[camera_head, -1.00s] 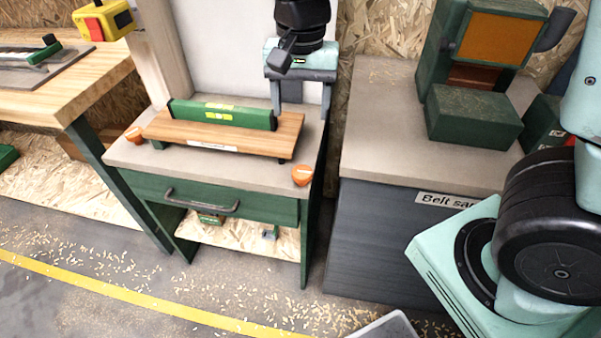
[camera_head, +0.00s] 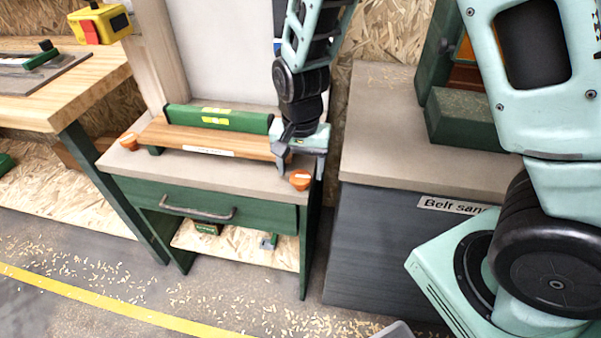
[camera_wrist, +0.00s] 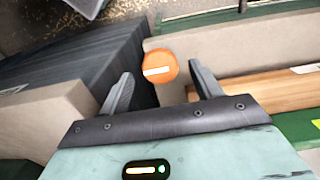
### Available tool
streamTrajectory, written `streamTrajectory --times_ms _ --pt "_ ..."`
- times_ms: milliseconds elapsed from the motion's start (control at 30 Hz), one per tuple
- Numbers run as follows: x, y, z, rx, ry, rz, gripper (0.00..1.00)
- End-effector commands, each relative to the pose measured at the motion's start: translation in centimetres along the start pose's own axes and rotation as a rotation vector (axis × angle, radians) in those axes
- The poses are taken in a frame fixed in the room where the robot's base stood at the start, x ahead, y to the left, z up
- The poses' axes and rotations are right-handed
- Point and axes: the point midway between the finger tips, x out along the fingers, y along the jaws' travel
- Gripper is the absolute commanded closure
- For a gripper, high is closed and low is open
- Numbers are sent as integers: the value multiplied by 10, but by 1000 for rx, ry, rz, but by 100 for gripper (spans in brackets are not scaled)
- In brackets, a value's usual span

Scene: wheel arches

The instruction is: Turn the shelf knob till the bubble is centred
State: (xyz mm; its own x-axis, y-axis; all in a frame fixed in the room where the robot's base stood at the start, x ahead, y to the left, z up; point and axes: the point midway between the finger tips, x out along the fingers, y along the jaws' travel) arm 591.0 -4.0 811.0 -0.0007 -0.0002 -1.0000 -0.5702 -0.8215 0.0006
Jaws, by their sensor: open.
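The green spirit level (camera_head: 220,118) lies along the wooden shelf board (camera_head: 205,138) on the small bench. Its yellow vial shows, but the bubble is too small to tell. An orange knob (camera_head: 300,180) sits at the bench's front right corner; another orange knob (camera_head: 129,141) sits at the left end. My gripper (camera_head: 300,165) is above and just behind the right knob, pointing down. In the wrist view, my gripper (camera_wrist: 162,88) is open, with the right orange knob (camera_wrist: 160,66) showing between and slightly beyond its fingertips. A white mark crosses the knob's top.
The belt sander cabinet (camera_head: 420,240) stands to the right across a narrow gap, with a green machine on top. A wooden workbench (camera_head: 70,95) is at left. A drawer handle (camera_head: 198,208) juts from the bench front. A yellow switch box (camera_head: 100,24) hangs at upper left.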

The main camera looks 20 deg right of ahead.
Motion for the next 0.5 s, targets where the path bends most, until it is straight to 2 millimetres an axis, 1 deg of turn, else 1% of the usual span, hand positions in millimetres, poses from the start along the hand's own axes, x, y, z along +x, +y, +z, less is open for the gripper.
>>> streamTrajectory --times_ms 33,133,467,500 --pt "7 0 0 1 -1 1 36" --pt "13 0 0 -1 -1 0 36" --pt "16 0 0 -1 0 -1 36" --pt "16 0 0 -1 0 -1 41"
